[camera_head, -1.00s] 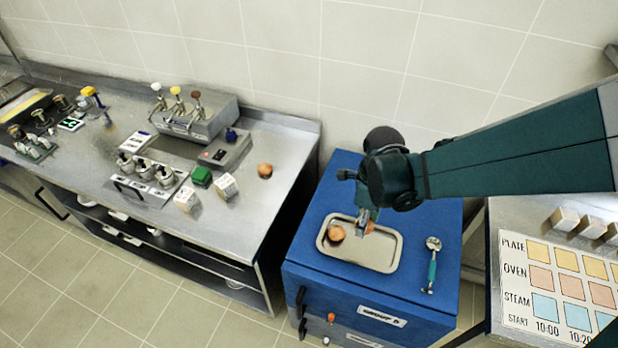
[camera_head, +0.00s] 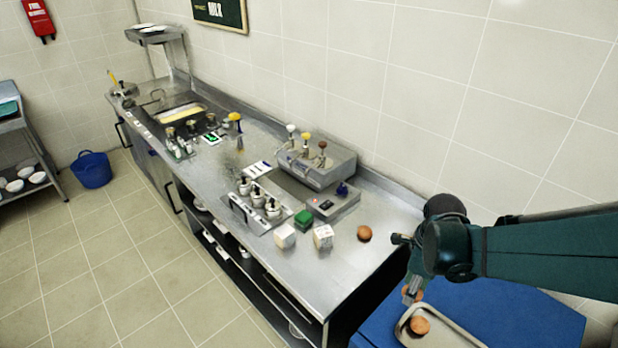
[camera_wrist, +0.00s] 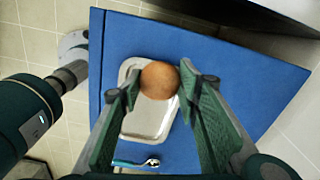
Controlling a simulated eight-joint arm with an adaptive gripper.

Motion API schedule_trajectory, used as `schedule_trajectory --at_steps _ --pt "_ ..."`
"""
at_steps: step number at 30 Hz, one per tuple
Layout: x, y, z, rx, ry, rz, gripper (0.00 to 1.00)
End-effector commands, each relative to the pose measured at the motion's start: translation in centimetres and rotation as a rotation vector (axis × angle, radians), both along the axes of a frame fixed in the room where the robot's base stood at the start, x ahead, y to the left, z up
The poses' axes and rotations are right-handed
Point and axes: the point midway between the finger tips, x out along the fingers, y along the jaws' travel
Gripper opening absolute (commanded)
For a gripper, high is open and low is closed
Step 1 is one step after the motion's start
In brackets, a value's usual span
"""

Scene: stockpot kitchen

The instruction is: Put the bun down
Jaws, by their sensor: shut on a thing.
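My gripper (camera_head: 411,290) is shut on a round brown bun (camera_wrist: 159,80), which sits between its two green fingers in the wrist view. In the head view the held bun (camera_head: 416,295) shows partly behind the fingers, near the back left end of a metal tray (camera_head: 470,338). A second bun (camera_head: 419,326) lies in the tray's left part. A third bun (camera_head: 364,233) sits on the steel counter's right end. In the wrist view the tray (camera_wrist: 143,127) is beyond the held bun, which may hide the second bun.
The tray stands on a blue cabinet top (camera_head: 520,312). A ladle (camera_wrist: 138,162) lies on it beside the tray. The steel counter (camera_head: 310,265) on the left holds pump dispensers (camera_head: 315,160), white boxes (camera_head: 323,237) and a green block (camera_head: 303,219). The counter's front right corner is clear.

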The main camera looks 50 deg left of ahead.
Motion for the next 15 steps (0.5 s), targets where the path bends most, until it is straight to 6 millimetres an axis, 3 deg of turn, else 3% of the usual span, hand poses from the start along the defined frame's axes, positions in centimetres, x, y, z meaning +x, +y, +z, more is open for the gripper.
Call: schedule_trajectory --at_steps 1,15 --pt "-0.2 1.6 0.2 0.000 0.000 0.032 0.22" --pt "-3.2 14.7 1.0 0.001 -0.002 0.315 0.22"
